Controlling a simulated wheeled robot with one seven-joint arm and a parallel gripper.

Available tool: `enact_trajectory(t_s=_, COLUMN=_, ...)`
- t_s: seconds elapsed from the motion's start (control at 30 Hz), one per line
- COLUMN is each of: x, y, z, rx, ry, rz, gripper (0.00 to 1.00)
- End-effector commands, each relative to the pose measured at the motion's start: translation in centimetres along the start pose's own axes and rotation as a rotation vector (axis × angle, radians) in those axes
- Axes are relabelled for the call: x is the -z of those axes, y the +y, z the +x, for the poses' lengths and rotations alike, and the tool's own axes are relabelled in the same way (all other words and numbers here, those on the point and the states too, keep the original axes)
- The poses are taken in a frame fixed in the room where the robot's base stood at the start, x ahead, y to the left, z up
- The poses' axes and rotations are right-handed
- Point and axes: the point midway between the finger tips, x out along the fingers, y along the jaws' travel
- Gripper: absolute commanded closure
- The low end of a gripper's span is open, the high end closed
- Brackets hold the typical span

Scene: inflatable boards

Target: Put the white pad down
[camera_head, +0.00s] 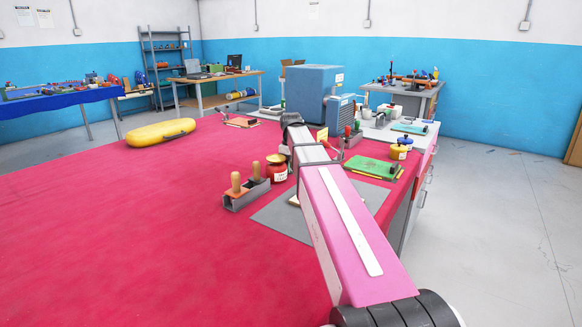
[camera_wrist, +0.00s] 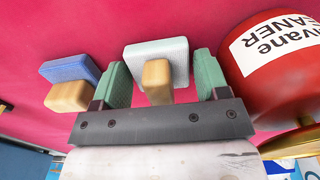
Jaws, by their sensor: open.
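The white pad (camera_wrist: 160,52), a pale block with a wooden handle, stands between the two green fingers of my gripper (camera_wrist: 160,66) in the wrist view. The fingers are open, with visible gaps on both sides of the pad. A blue pad (camera_wrist: 70,68) with a similar wooden handle is just left of the left finger. In the head view my pink arm reaches over the red table (camera_head: 130,225), and I cannot make out the fingers.
A red cleaner can (camera_wrist: 275,70) is close to the right finger; a red jar (camera_head: 276,168) stands beside the holder. A grey mat (camera_head: 280,220) lies under my arm. A yellow inflatable (camera_head: 160,132) lies at the far left edge. The table's left front is clear.

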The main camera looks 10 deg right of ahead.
Motion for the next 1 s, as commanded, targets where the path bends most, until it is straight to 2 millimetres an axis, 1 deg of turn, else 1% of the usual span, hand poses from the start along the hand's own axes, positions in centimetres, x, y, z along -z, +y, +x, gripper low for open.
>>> enact_trajectory(t_s=0.17, x=0.1, y=0.1, z=-1.7, rx=-0.001, ry=0.001, rz=0.0, gripper=0.32)
enact_trajectory(t_s=0.5, x=0.1, y=0.1, z=-7.8, rx=-0.002, ry=0.002, rz=0.001, gripper=0.32)
enact_trajectory(t_s=0.7, x=0.1, y=0.1, z=-10.6, rx=-0.001, ry=0.001, rz=0.001, gripper=0.32)
enact_trajectory(t_s=0.83, x=0.1, y=0.1, z=-11.6, rx=-0.001, ry=0.001, rz=0.001, gripper=0.32)
enact_trajectory(t_s=1.0, x=0.0, y=0.0, z=-12.1, rx=0.0, ry=0.001, rz=0.001, gripper=0.32)
